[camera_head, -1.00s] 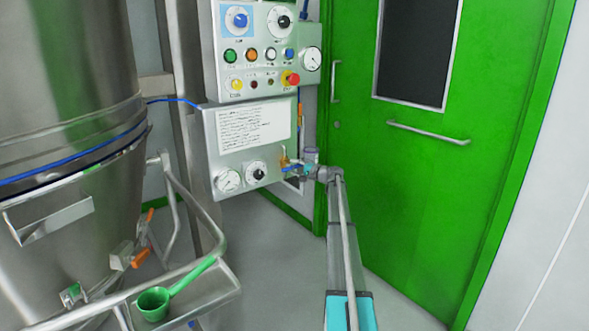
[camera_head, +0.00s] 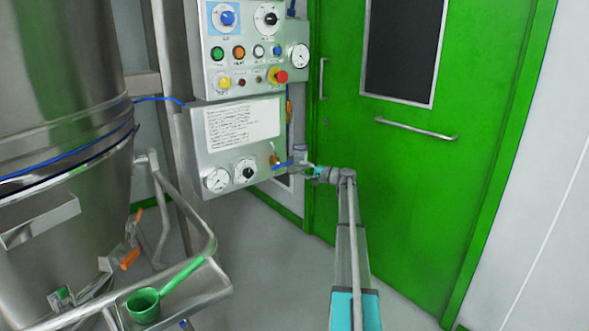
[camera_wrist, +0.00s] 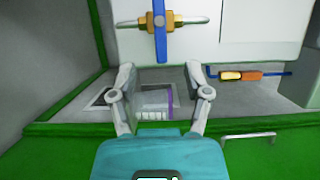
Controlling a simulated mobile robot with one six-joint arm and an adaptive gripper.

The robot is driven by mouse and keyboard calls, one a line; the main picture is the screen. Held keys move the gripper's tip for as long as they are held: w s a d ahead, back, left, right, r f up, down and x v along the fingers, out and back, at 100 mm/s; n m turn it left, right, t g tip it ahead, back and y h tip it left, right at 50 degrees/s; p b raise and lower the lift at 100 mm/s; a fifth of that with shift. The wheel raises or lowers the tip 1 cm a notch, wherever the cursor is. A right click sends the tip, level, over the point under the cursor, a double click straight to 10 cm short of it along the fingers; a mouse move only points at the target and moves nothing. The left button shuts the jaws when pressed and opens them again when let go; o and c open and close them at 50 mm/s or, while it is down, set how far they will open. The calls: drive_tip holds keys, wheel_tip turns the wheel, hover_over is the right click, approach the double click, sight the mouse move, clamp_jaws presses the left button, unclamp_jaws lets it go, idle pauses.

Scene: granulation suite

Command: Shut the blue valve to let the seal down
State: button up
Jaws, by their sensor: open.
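The blue valve has a blue lever handle (camera_wrist: 160,38) on a brass body (camera_wrist: 134,24). In the wrist view the handle stands crosswise to the brass body, at the top centre. In the head view the blue handle (camera_head: 282,166) shows small at the lower right edge of the lower steel panel (camera_head: 215,168). My gripper (camera_wrist: 160,70) is open and empty, with its two fingers apart to either side of the handle's lower end in the picture. In the head view my gripper (camera_head: 305,169) is just right of the valve; whether it touches the handle I cannot tell.
An upper control box (camera_head: 250,62) carries knobs, buttons and a red emergency stop (camera_head: 281,76). A green door (camera_head: 400,180) stands behind my arm.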

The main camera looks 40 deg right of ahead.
drive_tip(key=shift+v, duration=1.25)
drive_tip(key=shift+s, duration=0.15)
